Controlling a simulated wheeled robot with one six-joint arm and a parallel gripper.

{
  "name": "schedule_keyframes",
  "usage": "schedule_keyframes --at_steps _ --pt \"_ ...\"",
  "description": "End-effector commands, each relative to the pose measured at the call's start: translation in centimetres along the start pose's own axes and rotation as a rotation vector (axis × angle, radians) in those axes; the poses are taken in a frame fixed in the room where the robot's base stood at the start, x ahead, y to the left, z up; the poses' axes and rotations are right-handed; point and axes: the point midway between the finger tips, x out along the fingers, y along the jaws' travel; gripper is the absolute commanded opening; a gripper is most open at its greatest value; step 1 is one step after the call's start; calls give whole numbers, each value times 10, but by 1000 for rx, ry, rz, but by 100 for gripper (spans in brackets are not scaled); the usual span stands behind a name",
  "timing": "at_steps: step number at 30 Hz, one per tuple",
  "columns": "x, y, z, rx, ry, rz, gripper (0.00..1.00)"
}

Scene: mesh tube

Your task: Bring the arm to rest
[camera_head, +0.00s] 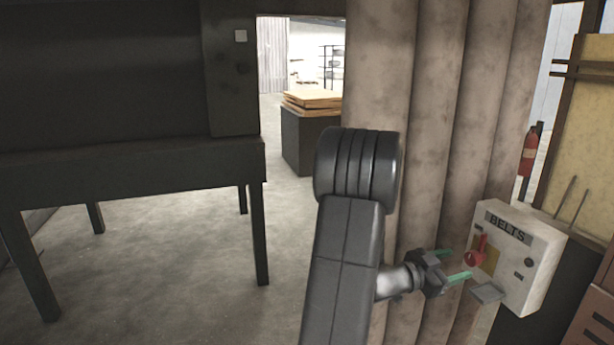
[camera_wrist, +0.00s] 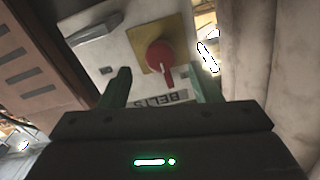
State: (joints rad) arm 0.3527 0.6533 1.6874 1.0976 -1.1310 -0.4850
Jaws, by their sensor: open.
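My arm rises in the middle of the head view and bends right, with my gripper (camera_head: 456,266) at its end. The gripper is open, its two green-tipped fingers apart and nothing visible between them. It points at a pale control box (camera_head: 535,262) labelled BELTS. The box carries a red rotary switch (camera_head: 477,252) on a yellow plate, just ahead of the fingertips. In the wrist view the red switch (camera_wrist: 160,57) shows beyond and between the fingers; whether they touch it I cannot tell.
A grey lever or flap (camera_head: 487,293) juts from the box's lower front. A ribbed column (camera_head: 420,130) stands close behind my arm. A dark bench-like machine (camera_head: 130,160) is at left. Open concrete floor (camera_head: 170,260) lies left of my arm. A fire extinguisher (camera_head: 529,150) hangs at right.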

Motion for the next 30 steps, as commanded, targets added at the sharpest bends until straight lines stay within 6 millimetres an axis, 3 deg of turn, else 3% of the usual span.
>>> schedule_keyframes --at_steps 6,12,30 --pt "41 1 -1 0 0 3 57" --pt "63 0 -1 2 0 1 57" --pt "60 -1 0 3 0 -2 57"
